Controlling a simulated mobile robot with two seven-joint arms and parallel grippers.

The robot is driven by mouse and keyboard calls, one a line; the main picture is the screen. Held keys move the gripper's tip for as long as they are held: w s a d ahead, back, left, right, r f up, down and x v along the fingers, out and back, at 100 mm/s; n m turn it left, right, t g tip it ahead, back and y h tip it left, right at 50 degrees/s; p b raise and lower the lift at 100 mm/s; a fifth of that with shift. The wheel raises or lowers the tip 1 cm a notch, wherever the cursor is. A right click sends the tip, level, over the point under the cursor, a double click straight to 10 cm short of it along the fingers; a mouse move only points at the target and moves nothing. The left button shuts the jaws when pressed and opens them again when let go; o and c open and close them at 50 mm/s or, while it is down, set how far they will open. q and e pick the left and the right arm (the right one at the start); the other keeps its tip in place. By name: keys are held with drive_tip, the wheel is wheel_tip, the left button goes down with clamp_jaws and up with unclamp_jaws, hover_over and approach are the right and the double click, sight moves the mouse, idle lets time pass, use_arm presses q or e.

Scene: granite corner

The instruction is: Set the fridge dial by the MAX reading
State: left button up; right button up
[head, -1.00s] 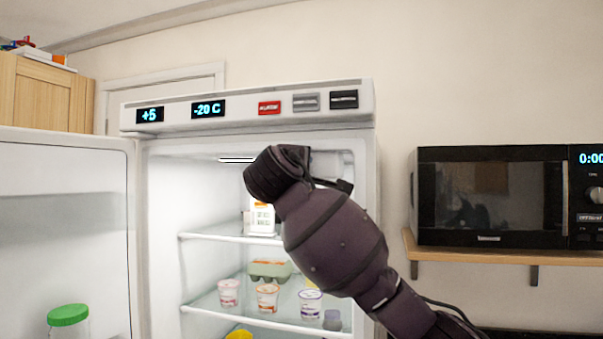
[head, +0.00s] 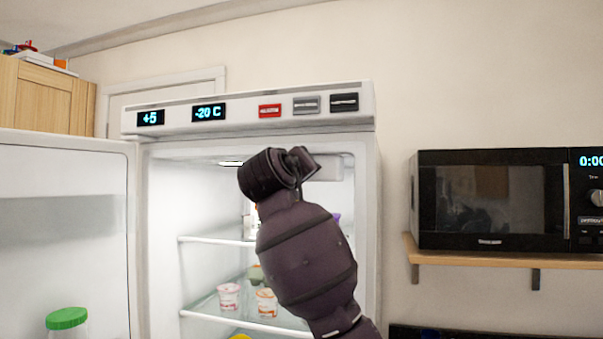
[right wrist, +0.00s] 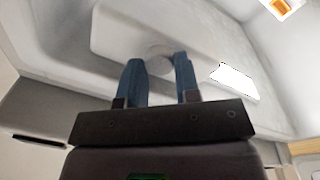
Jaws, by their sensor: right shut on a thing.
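The pale round fridge dial (right wrist: 158,66) sits on a light housing under the fridge ceiling in the right wrist view. My right gripper (right wrist: 157,60) has its two blue fingers on either side of the dial, shut on it. In the head view my right wrist hides the dial and the fingers; part of the housing (head: 328,167) shows behind. Any marks on the dial are too blurred to read. The fridge panel's left display (head: 151,118) reads +5; the other display (head: 208,112) reads -20 C. No MAX label is legible. My left gripper is not in view.
The fridge door (head: 65,240) stands open at left. Below my right arm are shelves (head: 205,239) with yogurt cups (head: 229,296). A lit lamp (right wrist: 235,82) is right of the dial. A microwave (head: 490,200) stands on a wall shelf at right.

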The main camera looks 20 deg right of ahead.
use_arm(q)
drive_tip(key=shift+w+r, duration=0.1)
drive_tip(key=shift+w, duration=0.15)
use_arm(e)
drive_tip(key=shift+m, duration=0.5)
drive_tip(key=o, duration=0.9)
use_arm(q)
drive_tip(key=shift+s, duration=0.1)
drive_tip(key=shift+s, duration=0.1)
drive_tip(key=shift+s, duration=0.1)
